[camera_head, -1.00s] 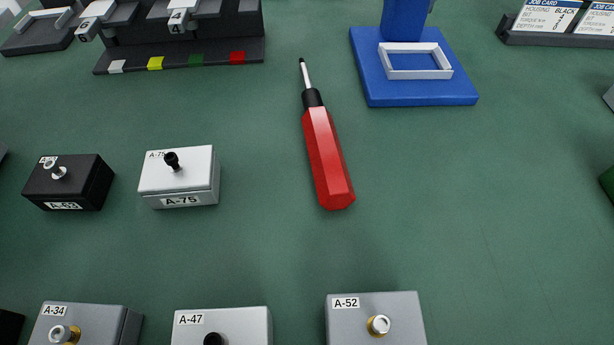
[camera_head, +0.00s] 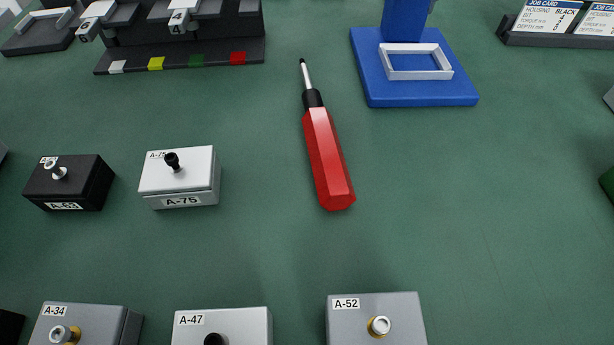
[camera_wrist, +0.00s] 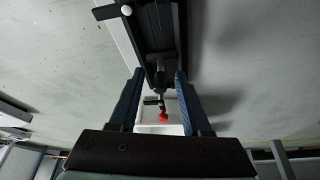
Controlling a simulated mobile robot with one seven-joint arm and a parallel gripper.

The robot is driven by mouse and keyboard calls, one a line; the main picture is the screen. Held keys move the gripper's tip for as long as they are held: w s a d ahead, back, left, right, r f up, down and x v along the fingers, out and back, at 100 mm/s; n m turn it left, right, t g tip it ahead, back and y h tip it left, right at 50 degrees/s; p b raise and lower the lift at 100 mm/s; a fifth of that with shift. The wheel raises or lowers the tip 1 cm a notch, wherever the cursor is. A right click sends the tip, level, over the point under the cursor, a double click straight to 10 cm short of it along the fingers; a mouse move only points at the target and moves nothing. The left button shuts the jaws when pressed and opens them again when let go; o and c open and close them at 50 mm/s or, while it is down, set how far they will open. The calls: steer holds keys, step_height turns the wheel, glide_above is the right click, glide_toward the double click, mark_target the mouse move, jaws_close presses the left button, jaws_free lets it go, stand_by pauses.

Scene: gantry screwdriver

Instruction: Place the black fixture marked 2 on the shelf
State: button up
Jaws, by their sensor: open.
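No marking 2 is readable in either view, so I cannot tell where the black fixture marked 2 is, and no shelf is clearly seen. My gripper (camera_wrist: 158,74) shows in the wrist view with its two blue fingers apart. A dark rail-like structure (camera_wrist: 146,38) lies beyond the fingertips. A small red-tipped part (camera_wrist: 163,116) shows between the fingers in front of a white surface; I cannot tell what it is. My gripper is not seen in the head view.
A red screwdriver (camera_head: 327,155) lies mid-table. Black block A-63 (camera_head: 70,180) and white block A-75 (camera_head: 180,184) stand left, other blocks in front. A black rack (camera_head: 190,57) with coloured squares and a blue stand (camera_head: 420,92) are at the back. The right side is mostly clear.

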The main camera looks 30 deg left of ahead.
steer(key=p+v, duration=0.5)
steer(key=v, duration=0.6)
steer(key=shift+r+p, duration=0.25)
steer(key=shift+p, duration=0.05)
steer(key=shift+s+a, duration=0.1)
steer(key=shift+s, duration=0.05)
